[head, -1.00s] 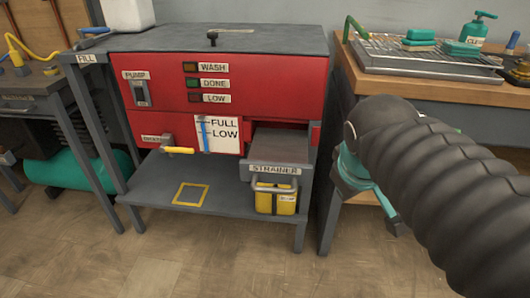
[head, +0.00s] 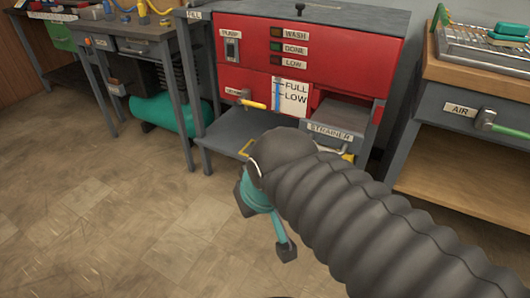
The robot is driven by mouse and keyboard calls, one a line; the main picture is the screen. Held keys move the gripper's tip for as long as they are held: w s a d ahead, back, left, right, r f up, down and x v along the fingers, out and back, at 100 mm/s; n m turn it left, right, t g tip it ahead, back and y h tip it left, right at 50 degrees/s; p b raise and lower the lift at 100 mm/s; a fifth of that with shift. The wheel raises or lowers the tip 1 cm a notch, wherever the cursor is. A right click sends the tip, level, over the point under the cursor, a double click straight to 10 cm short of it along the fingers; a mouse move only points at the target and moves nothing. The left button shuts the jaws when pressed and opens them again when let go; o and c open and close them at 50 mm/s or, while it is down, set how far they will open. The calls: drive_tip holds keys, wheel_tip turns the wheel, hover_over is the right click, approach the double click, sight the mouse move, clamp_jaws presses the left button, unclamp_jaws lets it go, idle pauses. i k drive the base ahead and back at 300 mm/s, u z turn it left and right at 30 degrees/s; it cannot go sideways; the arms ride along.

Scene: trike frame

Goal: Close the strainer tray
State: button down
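The strainer tray (head: 341,112) is a grey drawer with a STRAINER label on its front, at the lower right of the red washer cabinet (head: 330,60). It sticks out from its opening. My gripper (head: 264,226), with teal links and dark fingertips, is in front of and below the cabinet, over the floor. It is apart from the tray. Its dark tips look spread apart with nothing between them, though my arm hides part of it.
A yellow-handled drain valve (head: 252,103) juts from the cabinet left of the level gauge. The lower shelf (head: 225,135) is partly hidden by my arm. A workbench with an AIR valve (head: 487,120) stands at right. The floor at left is clear.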

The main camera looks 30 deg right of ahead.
sight(341, 126)
drive_tip(key=u, duration=0.8)
drive_tip(key=k, duration=1.2)
drive_tip(key=z, duration=1.85)
drive_tip(key=i, duration=0.55)
drive_tip(key=z, duration=0.05)
